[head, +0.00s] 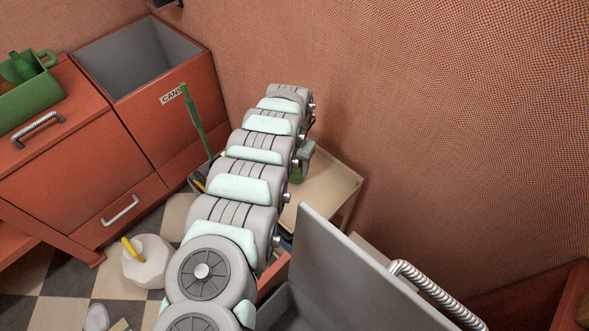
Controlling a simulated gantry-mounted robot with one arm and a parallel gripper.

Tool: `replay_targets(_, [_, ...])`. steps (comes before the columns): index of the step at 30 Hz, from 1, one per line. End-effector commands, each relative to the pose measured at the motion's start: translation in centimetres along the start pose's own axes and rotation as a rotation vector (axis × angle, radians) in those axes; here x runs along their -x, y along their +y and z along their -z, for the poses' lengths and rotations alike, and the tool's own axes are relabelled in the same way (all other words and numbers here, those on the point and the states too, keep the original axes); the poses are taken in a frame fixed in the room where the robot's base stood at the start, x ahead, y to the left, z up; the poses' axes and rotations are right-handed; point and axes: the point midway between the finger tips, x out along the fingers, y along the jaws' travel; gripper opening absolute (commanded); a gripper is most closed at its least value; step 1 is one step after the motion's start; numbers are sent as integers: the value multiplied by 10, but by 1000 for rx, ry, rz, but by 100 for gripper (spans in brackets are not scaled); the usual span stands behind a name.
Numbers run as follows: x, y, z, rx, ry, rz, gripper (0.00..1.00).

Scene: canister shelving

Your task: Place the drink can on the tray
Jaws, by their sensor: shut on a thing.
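My arm reaches from the bottom of the head view to the back wall and hides much of what lies behind it. My gripper is hidden behind the arm links, so its fingers do not show. A beige, flat-topped surface with a thin rim (335,190) stands right of the arm by the wall; it may be the tray. A small dark green thing (304,162) shows at the arm's right edge, over this surface. I cannot tell whether it is the drink can. No other drink can is visible.
An open red bin labelled CANS (190,105) stands at the left beside a red drawer cabinet (60,150) bearing a green container (30,95). A grey open lid (350,275) stands at the lower right.

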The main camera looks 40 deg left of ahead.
Motion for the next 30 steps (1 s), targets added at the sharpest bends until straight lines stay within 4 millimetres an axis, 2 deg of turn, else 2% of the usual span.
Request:
replay_targets(1, [-11, 1, 0, 0, 0, -2, 19])
replay_targets(4, [-18, 0, 0, 0, 2, 0, 19])
replay_targets(15, [-21, 0, 0, 0, 2, 1, 19])
replay_targets(16, [-22, 0, 0, 0, 2, 1, 57])
replay_targets(24, [-21, 0, 0, 0, 2, 1, 78])
replay_targets(30, [-21, 0, 0, 0, 2, 1, 78])
